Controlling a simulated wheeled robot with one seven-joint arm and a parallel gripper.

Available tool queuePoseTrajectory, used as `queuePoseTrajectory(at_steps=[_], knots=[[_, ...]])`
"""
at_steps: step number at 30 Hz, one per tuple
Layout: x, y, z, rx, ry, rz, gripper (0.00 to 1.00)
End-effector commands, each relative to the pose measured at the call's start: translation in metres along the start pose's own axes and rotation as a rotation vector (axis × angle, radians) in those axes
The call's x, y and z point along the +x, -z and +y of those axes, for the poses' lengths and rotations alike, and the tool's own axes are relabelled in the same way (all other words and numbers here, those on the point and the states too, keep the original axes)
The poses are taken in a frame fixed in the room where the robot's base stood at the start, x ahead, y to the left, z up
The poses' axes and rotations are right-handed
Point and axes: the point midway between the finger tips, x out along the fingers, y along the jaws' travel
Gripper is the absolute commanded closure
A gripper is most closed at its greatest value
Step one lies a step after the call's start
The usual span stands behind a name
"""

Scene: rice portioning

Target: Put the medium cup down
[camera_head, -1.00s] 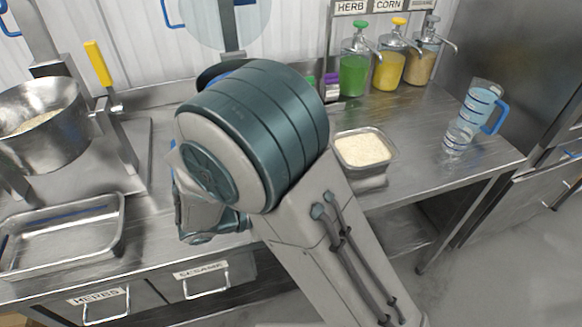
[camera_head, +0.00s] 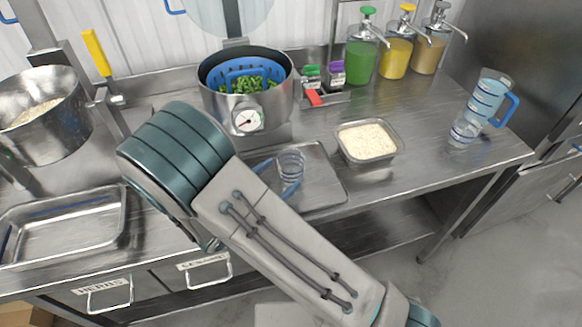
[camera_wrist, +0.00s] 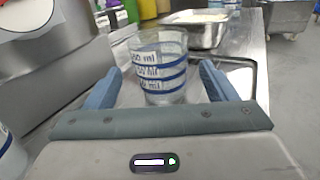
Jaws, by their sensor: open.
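The medium cup (camera_head: 291,165), clear with blue bands, stands upright on a shallow metal tray (camera_head: 335,192) on the counter. In the wrist view the cup (camera_wrist: 160,62) shows ml markings and sits between the two blue fingers. My gripper (camera_wrist: 162,80) is open, with a visible gap between each finger and the cup. In the head view my gripper (camera_head: 278,178) is partly hidden behind my arm, with its blue fingers beside the cup.
A pot with a blue basket of greens (camera_head: 248,92) stands behind the tray. A rice container (camera_head: 367,141) is to the right. Stacked measuring cups (camera_head: 484,106) stand far right, near sauce pumps (camera_head: 394,56). An empty pan (camera_head: 60,228) and a rice pot (camera_head: 45,120) are left.

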Motion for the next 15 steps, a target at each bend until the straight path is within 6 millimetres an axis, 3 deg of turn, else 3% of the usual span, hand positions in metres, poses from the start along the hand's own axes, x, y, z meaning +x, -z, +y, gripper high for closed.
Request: queuePoseTrajectory(at_steps=[10,15], knots=[[0.045,-0.001,0.0,0.0,0.002,-0.001,0.22],[0.056,0.0,0.0,0.0,-0.001,0.0,0.22]])
